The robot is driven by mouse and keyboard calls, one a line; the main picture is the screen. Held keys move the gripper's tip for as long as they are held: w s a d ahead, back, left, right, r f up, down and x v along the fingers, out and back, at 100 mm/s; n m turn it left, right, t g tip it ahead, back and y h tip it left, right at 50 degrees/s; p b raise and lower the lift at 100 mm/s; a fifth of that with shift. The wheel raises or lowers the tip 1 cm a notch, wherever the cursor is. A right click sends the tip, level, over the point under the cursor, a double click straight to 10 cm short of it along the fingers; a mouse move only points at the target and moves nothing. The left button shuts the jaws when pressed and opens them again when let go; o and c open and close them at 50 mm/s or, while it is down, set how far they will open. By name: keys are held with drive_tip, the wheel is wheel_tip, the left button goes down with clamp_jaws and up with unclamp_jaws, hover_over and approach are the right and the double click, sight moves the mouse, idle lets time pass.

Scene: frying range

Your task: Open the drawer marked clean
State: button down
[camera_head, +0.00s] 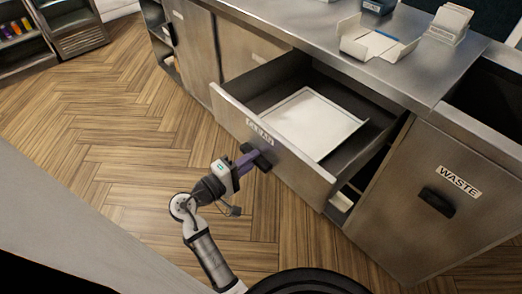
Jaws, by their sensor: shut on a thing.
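The drawer marked clean (299,164) stands pulled well out from the steel counter, with its inside in view. Its label (260,133) is partly readable on the front panel. A flat white sheet or tray (312,122) lies in the drawer. My gripper (258,160) is at the dark handle on the drawer front, and its jaws are shut on the handle. The gripper hides most of the handle.
A cabinet door marked WASTE (408,208) with a black handle is to the right. An open carton (379,40) and a holder with cards (449,24) stand on the counter (300,22). The wooden floor (120,125) on the left is clear. A shelf unit (22,40) stands at the far left.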

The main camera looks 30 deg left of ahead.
drive_tip(key=shift+v, duration=2.35)
drive_tip(key=c, duration=1.3)
unclamp_jaws()
drive_tip(key=b+v, duration=0.1)
drive_tip(key=v, duration=1.2)
drive_tip(key=shift+s+a+b, duration=0.15)
drive_tip(key=shift+s+b, duration=0.15)
drive_tip(key=shift+s, duration=0.1)
